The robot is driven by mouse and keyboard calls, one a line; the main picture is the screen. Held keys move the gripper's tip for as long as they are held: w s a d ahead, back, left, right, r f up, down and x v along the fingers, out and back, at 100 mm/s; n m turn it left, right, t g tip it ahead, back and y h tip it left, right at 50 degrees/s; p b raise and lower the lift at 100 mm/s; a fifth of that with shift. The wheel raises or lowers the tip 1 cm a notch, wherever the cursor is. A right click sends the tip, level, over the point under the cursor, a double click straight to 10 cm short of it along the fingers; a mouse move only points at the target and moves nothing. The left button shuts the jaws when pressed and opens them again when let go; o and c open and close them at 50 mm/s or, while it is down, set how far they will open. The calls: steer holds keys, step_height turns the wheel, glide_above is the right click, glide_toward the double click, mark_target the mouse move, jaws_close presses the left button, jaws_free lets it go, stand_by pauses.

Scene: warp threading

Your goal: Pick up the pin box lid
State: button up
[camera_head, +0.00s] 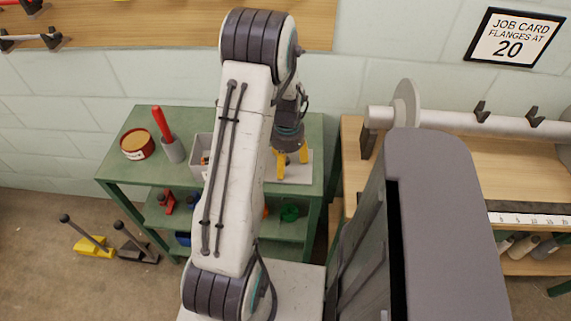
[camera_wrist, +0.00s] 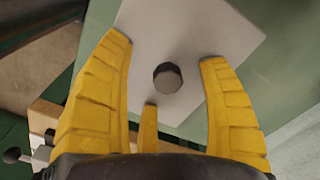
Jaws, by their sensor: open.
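The pin box lid (camera_wrist: 215,30) is a flat light grey plate with a dark round knob (camera_wrist: 168,78) on it. It lies on the green bench top; in the head view a strip of the lid (camera_head: 308,170) shows beside my gripper (camera_head: 290,162), and the knob is hidden there. In the wrist view my gripper (camera_wrist: 165,65) is open above the lid, its yellow fingers spread around the knob with gaps on all sides. Nothing is held. Whether the fingertips touch the plate I cannot tell.
A light grey open box (camera_head: 197,155) stands left of the lid, partly behind my arm. A round tin (camera_head: 137,145) and a grey cup with a red stick (camera_head: 173,151) stand further left. A wooden bench with a roller (camera_head: 455,120) is to the right.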

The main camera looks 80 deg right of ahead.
steer(key=shift+f, duration=0.1)
steer(key=shift+c, duration=0.3)
jaws_close()
stand_by(0.4)
